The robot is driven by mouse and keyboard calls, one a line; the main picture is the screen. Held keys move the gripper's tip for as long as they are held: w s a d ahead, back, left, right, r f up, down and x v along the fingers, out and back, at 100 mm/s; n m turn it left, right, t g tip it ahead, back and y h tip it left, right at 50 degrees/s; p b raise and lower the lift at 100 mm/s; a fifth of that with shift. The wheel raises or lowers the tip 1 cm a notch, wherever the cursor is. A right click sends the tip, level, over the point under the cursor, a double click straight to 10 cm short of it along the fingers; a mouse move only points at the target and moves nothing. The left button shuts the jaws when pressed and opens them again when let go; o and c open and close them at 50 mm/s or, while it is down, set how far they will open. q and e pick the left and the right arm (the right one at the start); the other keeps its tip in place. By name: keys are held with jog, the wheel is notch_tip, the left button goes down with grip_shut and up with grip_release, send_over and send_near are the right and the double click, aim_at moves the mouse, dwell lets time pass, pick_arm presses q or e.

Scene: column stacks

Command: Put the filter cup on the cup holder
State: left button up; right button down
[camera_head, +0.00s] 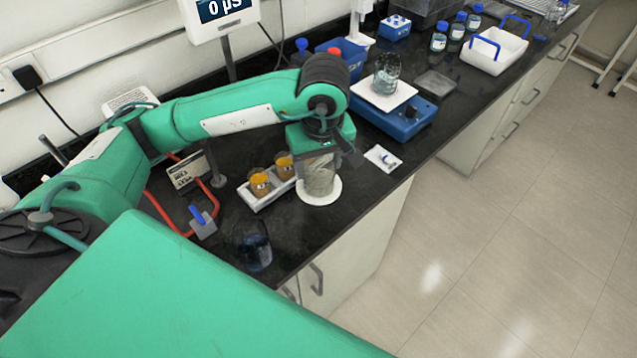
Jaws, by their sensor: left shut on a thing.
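A clear cup with greyish contents (318,182), which looks like the filter cup, is held upright under my left gripper (322,158). The gripper is shut on its upper part, and the wrist hides the rim. A white round disc (325,199) shows directly around and below the cup's base; I cannot tell whether the cup touches it. A small white holder (263,201) stands just left of the cup. Two cups with orange contents (259,184) (285,166) are in it. I cannot tell whether the disc or this holder is the cup holder. My right gripper is not in view.
A blue device with a white top (407,122) carries a glass beaker (386,75) behind right. A dark glass vessel (249,246) stands near the bench's front edge. A red frame (158,207) and a small sign (190,174) are left. Bottles and a white basket (494,51) are farther right.

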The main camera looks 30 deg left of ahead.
aim_at(318, 186)
pick_arm(q)
notch_tip(318, 186, down, 3)
jog(key=shift+f, duration=0.15)
notch_tip(318, 186, down, 4)
jog(key=shift+r+p, duration=0.15)
jog(key=shift+p, duration=0.5)
jog(key=shift+f, duration=0.2)
jog(key=shift+f+b, duration=0.15)
jog(key=shift+b, duration=0.15)
jog(key=o, duration=1.2)
jog(key=shift+o, duration=0.2)
